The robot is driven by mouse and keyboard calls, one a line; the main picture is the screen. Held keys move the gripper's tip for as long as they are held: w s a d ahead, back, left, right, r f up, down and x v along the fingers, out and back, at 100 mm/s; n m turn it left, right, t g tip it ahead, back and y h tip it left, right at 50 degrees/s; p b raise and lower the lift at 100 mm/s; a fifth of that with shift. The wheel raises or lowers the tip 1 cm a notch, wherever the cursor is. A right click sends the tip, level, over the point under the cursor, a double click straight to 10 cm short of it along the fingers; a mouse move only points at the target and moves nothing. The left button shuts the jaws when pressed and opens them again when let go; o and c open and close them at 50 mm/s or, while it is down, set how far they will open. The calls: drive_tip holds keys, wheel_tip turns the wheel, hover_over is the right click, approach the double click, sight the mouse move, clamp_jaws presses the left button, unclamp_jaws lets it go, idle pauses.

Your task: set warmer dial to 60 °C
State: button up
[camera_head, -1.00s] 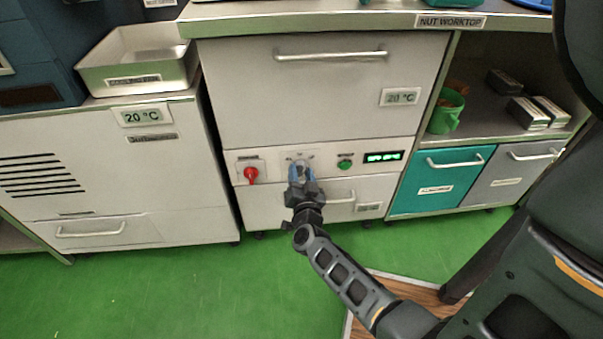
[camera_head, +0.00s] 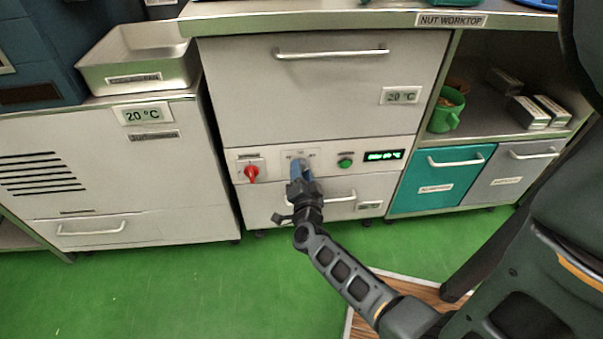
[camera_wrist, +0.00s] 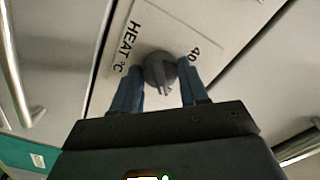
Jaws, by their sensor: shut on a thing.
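The warmer dial is a dark grey round knob (camera_wrist: 160,70) on a white plate marked "HEAT °C", with a "40" mark beside it in the wrist view. My gripper (camera_wrist: 158,92) has its blue fingers on either side of the knob and is shut on it. In the head view my gripper (camera_head: 300,172) is at the middle of the warmer's control panel (camera_head: 322,151) and hides most of the dial. A green-lit display (camera_head: 384,156) is at the panel's right; its digits are too blurred to read.
A red rotary switch (camera_head: 251,172) is left of the dial and a green button (camera_head: 345,162) is right of it. A drawer handle (camera_head: 340,197) lies just below. The warmer's upper front (camera_head: 320,95) has a "20 °C" label.

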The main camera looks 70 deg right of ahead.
drive_tip(key=o, duration=1)
drive_tip(key=shift+o, duration=0.2)
drive_tip(key=p+v, duration=0.1)
drive_tip(key=v, duration=0.6)
drive_tip(key=shift+s+a+p, duration=0.15)
drive_tip(key=shift+a+p, duration=0.2)
